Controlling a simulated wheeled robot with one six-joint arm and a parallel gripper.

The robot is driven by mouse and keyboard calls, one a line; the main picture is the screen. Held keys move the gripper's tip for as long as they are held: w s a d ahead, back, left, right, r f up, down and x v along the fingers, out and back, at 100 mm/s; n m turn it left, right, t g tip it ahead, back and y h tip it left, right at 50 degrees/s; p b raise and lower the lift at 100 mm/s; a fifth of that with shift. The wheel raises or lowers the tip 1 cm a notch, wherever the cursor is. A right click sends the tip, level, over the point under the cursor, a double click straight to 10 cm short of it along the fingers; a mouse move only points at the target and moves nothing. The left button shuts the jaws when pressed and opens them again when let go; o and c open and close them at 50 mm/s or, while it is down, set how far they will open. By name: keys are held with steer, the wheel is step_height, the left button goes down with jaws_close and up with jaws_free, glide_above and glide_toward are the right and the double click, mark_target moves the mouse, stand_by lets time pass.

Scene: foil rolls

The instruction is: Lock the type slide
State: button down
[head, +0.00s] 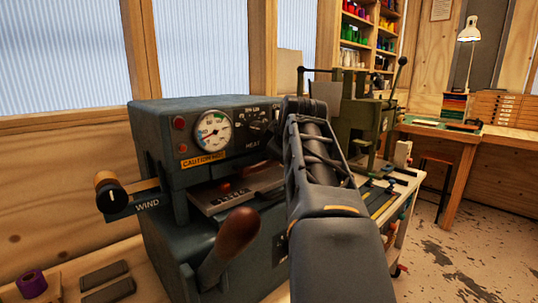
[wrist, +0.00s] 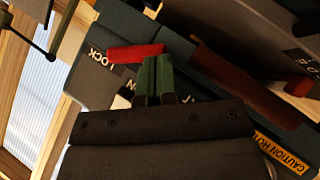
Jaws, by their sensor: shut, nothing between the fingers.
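The type slide (head: 232,195), a flat plate with raised lettering, sits in the opening of the dark blue-grey foil machine (head: 190,130) in the head view. In the wrist view, a red lever (wrist: 136,53) lies beside the word LOCK on the machine's side. My gripper (wrist: 157,68), with green finger pads, is shut and empty. Its tips are right by the red lever's end; I cannot tell whether they touch it. In the head view my arm hides the fingers and the lock lever.
A CAUTION HOT label (head: 202,160) marks the machine's front. A green press (head: 358,110) stands behind. Open floor (head: 465,245) lies at right.

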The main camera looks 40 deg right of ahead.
steer(key=shift+w, duration=0.1)
stand_by(0.3)
steer(key=shift+r, duration=0.1)
steer(key=shift+r+p, duration=0.65)
steer(key=shift+p, duration=0.05)
steer(key=shift+a+r, duration=0.15)
steer(key=p+v, duration=0.2)
steer(key=v, duration=0.7)
steer(key=shift+s+r, duration=0.2)
steer(key=shift+s, duration=0.2)
